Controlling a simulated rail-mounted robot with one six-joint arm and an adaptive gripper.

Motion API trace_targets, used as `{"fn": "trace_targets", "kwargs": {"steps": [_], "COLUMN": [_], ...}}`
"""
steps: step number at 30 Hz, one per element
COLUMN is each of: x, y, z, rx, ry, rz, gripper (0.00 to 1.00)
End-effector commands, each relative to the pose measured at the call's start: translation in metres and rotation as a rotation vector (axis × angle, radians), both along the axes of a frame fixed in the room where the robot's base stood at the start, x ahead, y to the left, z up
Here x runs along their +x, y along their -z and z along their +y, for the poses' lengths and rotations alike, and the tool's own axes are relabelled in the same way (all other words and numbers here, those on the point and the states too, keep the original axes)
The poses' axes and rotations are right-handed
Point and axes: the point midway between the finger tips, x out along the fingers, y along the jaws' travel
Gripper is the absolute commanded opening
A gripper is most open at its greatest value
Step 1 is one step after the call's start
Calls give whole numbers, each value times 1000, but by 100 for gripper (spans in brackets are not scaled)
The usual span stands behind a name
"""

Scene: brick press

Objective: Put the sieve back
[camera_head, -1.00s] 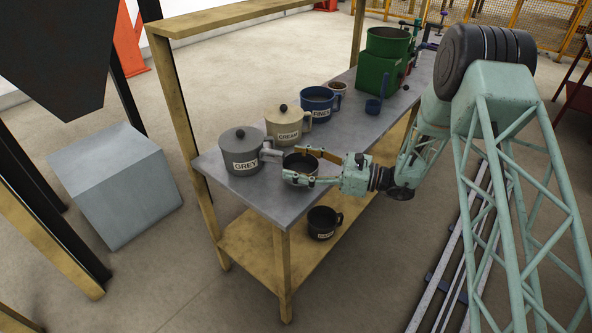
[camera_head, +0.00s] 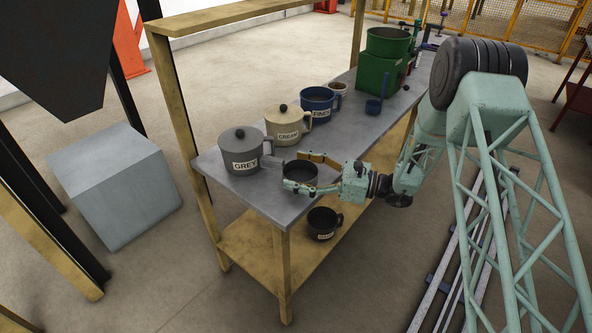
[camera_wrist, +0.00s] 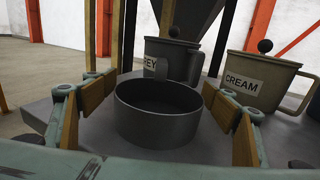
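A dark, round, open-topped pan (camera_head: 301,173), which looks like the sieve, is at the near end of the grey bench top (camera_head: 268,204). The pan also shows in the wrist view (camera_wrist: 158,130), upright, with a dark inside; I cannot make out a mesh. My gripper (camera_head: 298,173) is low over the bench with one finger on each side of the pan. In the wrist view my gripper's fingers (camera_wrist: 164,108) are spread, with gaps seen between the pads and the pan wall. The pan's underside is hidden, so I cannot tell whether it rests on the bench.
Behind the pan stand a lidded grey pot (camera_head: 240,150) marked GREY and a lidded cream pot (camera_head: 288,123). Farther along are a blue pot (camera_head: 317,101), a small cup (camera_head: 338,88), a blue scoop (camera_head: 373,106) and a green machine (camera_head: 380,72). A dark mug (camera_head: 322,223) stands on the lower shelf.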

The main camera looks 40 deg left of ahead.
Motion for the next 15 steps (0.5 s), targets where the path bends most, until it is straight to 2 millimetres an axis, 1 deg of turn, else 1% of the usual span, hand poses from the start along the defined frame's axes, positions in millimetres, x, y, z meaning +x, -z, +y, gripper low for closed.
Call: {"fn": "trace_targets", "kwargs": {"steps": [8,13,15], "x": [0,0,2], "y": [0,-4,-3], "z": [0,0,-4], "rx": [0,0,0], "ry": [0,0,1], "rz": [0,0,0], "gripper": [77,77,77]}}
